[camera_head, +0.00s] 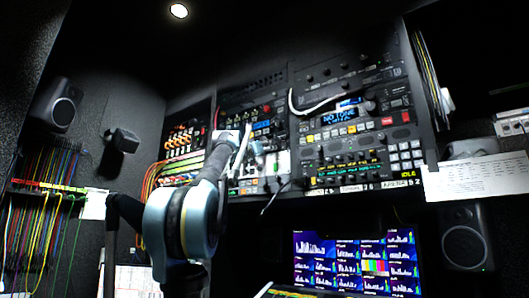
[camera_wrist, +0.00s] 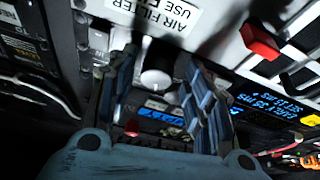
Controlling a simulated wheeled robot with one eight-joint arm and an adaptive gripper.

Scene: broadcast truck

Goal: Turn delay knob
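In the wrist view, a round pale silver knob (camera_wrist: 155,79) stands out from the rack panel between the two fingers of my gripper (camera_wrist: 160,66). The fingers are apart, one on each side of it, and a gap shows between them and the knob. I cannot tell how deep the knob sits between the fingertips. No readable label marks this as the delay knob. A small blue display (camera_wrist: 165,117) lies below the knob, partly hidden by the fingers. In the head view, my arm reaches up to the middle rack, where the knob cannot be made out.
A red switch (camera_wrist: 260,39) and a white air filter label (camera_wrist: 160,12) are close by. A blue-text display (camera_wrist: 275,110) lies right of my gripper. In the head view, a monitor (camera_head: 355,262) stands below the racks, and cables (camera_head: 48,215) hang at left.

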